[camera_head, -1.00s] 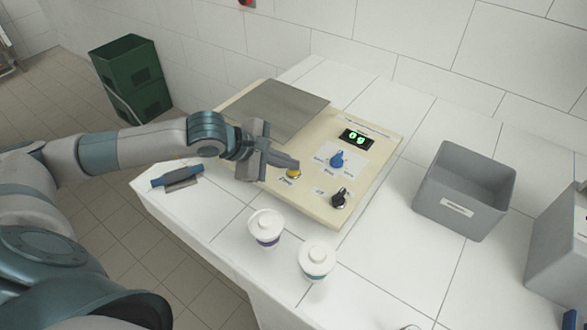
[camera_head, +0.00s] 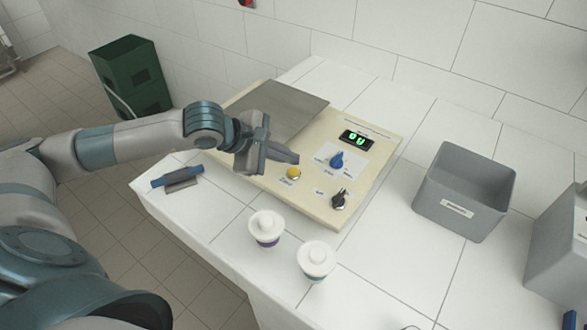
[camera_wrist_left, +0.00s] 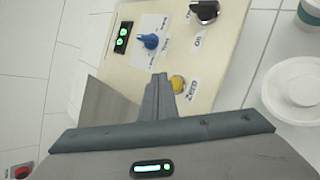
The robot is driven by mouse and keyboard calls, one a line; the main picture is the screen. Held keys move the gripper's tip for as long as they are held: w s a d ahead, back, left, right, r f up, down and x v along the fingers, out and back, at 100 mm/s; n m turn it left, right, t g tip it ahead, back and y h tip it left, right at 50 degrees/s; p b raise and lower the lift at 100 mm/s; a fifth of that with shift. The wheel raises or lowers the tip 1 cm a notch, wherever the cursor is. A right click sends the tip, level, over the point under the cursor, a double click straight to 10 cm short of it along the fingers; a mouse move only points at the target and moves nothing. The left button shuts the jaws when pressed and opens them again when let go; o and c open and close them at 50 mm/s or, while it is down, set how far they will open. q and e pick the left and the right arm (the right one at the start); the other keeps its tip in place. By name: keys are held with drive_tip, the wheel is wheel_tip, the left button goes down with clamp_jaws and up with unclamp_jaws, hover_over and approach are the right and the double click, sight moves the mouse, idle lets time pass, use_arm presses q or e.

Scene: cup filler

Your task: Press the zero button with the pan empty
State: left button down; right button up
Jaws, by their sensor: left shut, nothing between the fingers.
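The cream scale panel (camera_head: 372,191) lies on the white tiled table, with its bare grey metal pan (camera_head: 283,106) at the back left. The yellow zero button (camera_head: 293,173) is near the panel's front edge and also shows in the left wrist view (camera_wrist_left: 177,83), beside the word Zero. The green display (camera_head: 356,140) is lit; its digits look like zeros but are blurred. My left gripper (camera_head: 297,158) is shut and empty, its tips just above and behind the button, apart from it. My right gripper is not in view.
A blue knob (camera_head: 336,160) and a black knob (camera_head: 339,199) sit on the panel. A grey bin (camera_head: 464,190) is at right, and a blue-handled scraper (camera_head: 177,179) lies at left.

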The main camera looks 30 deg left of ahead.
sight(289, 173)
use_arm(q)
drive_tip(key=shift+r+p, duration=0.4)
drive_tip(key=shift+r, duration=2.15)
drive_tip(key=shift+r, duration=0.1)
